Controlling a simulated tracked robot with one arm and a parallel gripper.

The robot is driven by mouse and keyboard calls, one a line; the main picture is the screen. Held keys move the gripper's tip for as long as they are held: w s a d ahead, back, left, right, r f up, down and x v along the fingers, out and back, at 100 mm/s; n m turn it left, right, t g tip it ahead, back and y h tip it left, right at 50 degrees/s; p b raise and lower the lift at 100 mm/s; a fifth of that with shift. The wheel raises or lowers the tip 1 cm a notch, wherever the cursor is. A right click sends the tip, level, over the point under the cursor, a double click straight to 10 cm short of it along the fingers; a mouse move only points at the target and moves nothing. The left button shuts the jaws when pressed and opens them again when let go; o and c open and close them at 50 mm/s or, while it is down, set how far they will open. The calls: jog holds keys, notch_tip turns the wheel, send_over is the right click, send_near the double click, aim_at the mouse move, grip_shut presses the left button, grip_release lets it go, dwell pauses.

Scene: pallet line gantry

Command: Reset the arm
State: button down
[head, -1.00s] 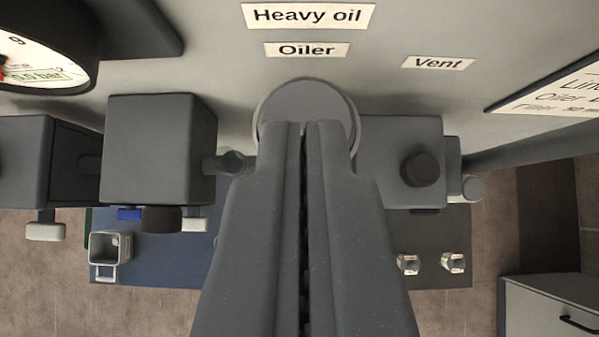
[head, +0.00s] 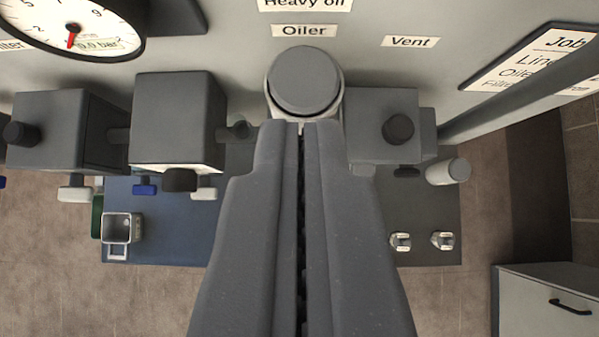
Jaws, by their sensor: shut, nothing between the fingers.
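My gripper (head: 301,128) is in the middle of the head view. Its two grey fingers lie side by side, shut, with only a thin dark seam between them and nothing held. The fingertips appear just below a round grey cap (head: 305,80) under the "Oiler" label (head: 305,31). I cannot tell whether they touch it. The fingers hide part of the shelf and fittings behind them.
Grey block fittings stand left (head: 178,122) and right (head: 382,126) of the gripper. A pressure gauge (head: 75,20) is at upper left. Below are a blue mat (head: 180,240) with a square metal cup (head: 121,228), a dark mat (head: 425,215) with small metal fittings, and a drawer cabinet (head: 550,300).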

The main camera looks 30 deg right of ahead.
jog(key=shift+a, duration=0.15)
jog(key=a+r+n+t+y+b, duration=0.1)
jog(key=a+r+n+t+b, duration=0.2)
jog(key=a, duration=1.4)
jog(key=s+a+f+n+t+y+b, duration=0.1)
jog(key=s+a+t+b, duration=0.1)
jog(key=a, duration=0.6)
jog(key=s+a+f+n+t+y+b, duration=0.1)
jog(key=s+a+n+t+y+b, duration=0.1)
jog(key=s+a, duration=0.3)
jog(key=a, duration=0.3)
jog(key=shift+f+t+y+b, duration=0.25)
jog(key=shift+t+y+b, duration=0.05)
jog(key=shift+b, duration=0.1)
jog(key=w+d+r+m+g+h+p, duration=0.1)
jog(key=w+d+r+g+h+p, duration=0.1)
jog(key=w+d+p, duration=0.45)
jog(key=d+f+m+g+h+p, duration=0.1)
jog(key=d+m+g+p, duration=0.3)
jog(key=d, duration=2.3)
jog(key=shift+w+m+g+h+p, duration=0.4)
jog(key=shift+m+g+h, duration=0.1)
jog(key=shift+g+h, duration=0.3)
